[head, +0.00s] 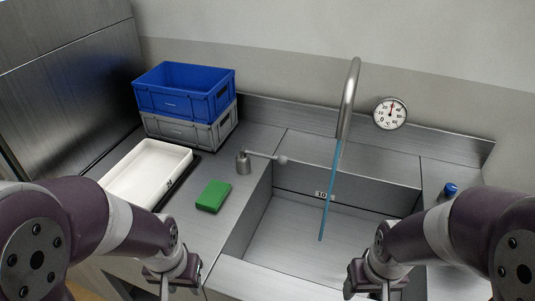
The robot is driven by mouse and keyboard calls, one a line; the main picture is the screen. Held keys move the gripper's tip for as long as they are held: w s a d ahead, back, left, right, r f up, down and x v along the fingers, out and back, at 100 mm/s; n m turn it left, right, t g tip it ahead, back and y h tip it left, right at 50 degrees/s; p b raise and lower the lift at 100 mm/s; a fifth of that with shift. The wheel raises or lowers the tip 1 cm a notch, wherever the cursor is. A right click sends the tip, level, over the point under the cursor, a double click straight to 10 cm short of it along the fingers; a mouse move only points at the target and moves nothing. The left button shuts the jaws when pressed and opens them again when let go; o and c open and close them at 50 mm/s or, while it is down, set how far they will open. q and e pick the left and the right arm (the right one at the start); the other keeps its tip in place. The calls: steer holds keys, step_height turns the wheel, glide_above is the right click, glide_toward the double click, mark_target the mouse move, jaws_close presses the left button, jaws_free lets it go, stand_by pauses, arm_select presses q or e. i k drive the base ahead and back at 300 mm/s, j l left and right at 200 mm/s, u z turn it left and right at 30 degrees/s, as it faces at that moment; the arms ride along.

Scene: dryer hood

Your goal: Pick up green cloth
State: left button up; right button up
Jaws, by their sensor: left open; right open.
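The green cloth (213,196) is a small folded block. It lies flat on the steel counter, left of the sink and right of the white tray. My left gripper (182,288) is at the bottom of the head view, below and a little left of the cloth, apart from it. It is open and holds nothing that I can see. My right gripper (375,290) is at the bottom right, in front of the sink basin, far from the cloth. It is open and looks empty.
A white tray (125,187) is left of the cloth. A blue crate (185,101) stands on a grey crate (190,131) behind. A metal lever fitting (243,163), the sink (290,240), a faucet (349,100) with blue water stream (329,195), a dial (390,113) and a blue-capped item (450,189) also show.

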mark_target(212, 197)
steer(key=j+z, duration=0.15)
steer(key=z, duration=0.6)
steer(key=k+j+z, duration=0.2)
steer(key=j, duration=0.2)
steer(key=j+z, duration=0.2)
steer(key=j, duration=0.25)
steer(key=k+j+z, duration=0.4)
steer(key=j, duration=0.3)
steer(key=k+j+z, duration=0.15)
steer(key=j, duration=0.7)
